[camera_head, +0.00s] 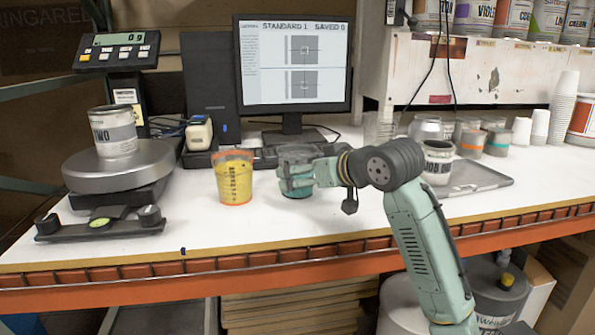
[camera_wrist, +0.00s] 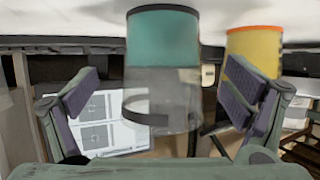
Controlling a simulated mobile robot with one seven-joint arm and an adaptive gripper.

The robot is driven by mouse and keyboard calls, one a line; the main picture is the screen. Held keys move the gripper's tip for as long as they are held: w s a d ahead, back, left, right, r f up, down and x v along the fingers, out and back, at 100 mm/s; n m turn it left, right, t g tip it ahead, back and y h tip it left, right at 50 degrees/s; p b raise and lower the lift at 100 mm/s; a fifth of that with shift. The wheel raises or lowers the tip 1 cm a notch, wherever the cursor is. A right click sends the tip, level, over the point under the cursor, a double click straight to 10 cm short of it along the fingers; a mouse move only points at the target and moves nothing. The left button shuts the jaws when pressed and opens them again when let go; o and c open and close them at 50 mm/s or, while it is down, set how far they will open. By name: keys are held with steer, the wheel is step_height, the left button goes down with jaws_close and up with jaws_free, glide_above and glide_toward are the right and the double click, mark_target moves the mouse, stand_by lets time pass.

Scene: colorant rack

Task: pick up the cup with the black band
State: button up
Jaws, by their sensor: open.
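A clear cup with teal contents in its lower part (camera_wrist: 162,40) stands in the wrist view, which looks upside down. A dark curved stripe shows on its clear part, and a thin dark line runs along its base. In the head view this cup (camera_head: 296,152) stands on the bench, partly hidden by my gripper (camera_head: 302,174). In the wrist view my gripper (camera_wrist: 162,85) is open, with one finger on each side of the cup. Gaps show between the cup and both fingers.
A yellow cup (camera_head: 234,178) stands just left, also in the wrist view (camera_wrist: 258,50). A keyboard (camera_head: 262,158) and monitor (camera_head: 293,60) are behind. A labelled cup (camera_head: 437,165) and grey tray (camera_head: 485,180) stand right. A scale (camera_head: 118,172) with a can is left.

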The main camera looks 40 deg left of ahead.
steer(key=x, duration=0.4)
steer(key=shift+s, duration=0.15)
steer(key=shift+c, duration=0.4)
steer(key=c, duration=1.3)
steer(key=shift+c, duration=0.4)
steer(key=shift+r, duration=0.1)
